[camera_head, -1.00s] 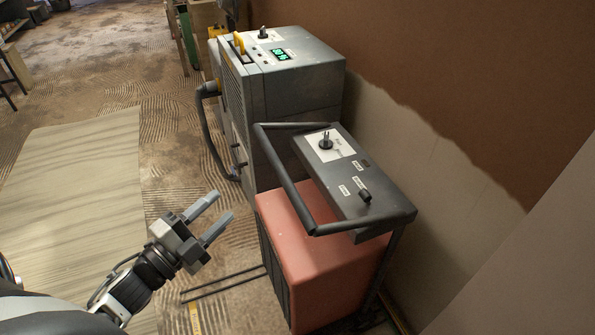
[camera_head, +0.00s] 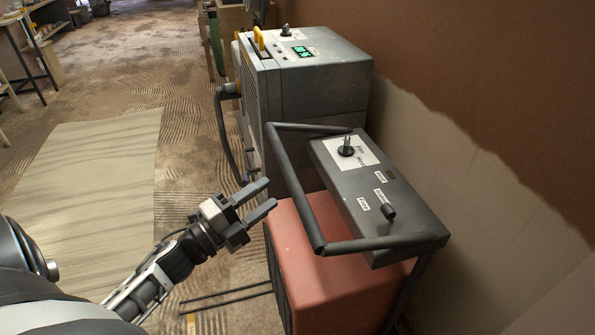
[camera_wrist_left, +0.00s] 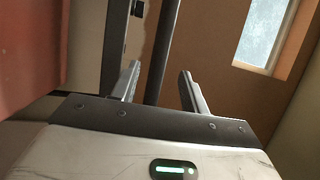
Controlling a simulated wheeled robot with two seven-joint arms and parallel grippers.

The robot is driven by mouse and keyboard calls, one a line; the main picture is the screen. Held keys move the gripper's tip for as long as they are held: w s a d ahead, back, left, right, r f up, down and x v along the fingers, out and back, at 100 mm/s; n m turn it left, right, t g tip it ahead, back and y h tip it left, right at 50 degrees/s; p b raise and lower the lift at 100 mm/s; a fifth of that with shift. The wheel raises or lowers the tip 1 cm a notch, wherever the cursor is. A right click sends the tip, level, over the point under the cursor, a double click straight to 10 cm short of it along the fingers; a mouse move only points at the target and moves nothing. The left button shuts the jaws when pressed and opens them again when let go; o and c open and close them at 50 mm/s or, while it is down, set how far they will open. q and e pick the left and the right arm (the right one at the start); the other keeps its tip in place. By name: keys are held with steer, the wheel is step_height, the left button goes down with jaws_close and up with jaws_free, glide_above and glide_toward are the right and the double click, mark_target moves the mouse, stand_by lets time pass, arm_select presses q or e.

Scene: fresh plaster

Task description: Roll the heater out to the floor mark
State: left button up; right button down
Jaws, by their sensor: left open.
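The heater has a red body (camera_head: 325,275), a dark sloping control panel (camera_head: 375,195) and a dark tubular handle (camera_head: 296,195). It stands upright by the wall in the head view. My left gripper (camera_head: 271,193) is open and empty, its fingertips just left of the handle's near bar. In the left wrist view, a dark bar (camera_wrist_left: 165,50) shows between the two open fingers (camera_wrist_left: 160,85), and red casing (camera_wrist_left: 30,55) fills the left edge. I cannot tell whether the bar lies between the fingertips or beyond them. A small yellow strip (camera_head: 191,323) shows on the floor at the bottom. My right gripper is not in view.
A grey machine (camera_head: 320,85) with a green display and a hose (camera_head: 224,140) stands directly behind the heater. The half-plastered wall (camera_head: 470,110) closes off the right. A pale sheet (camera_head: 90,190) lies on the floor to the left. The floor there is free of objects.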

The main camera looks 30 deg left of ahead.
arm_select(q)
steer(key=x, duration=0.9)
steer(key=shift+w, duration=0.2)
jaws_close()
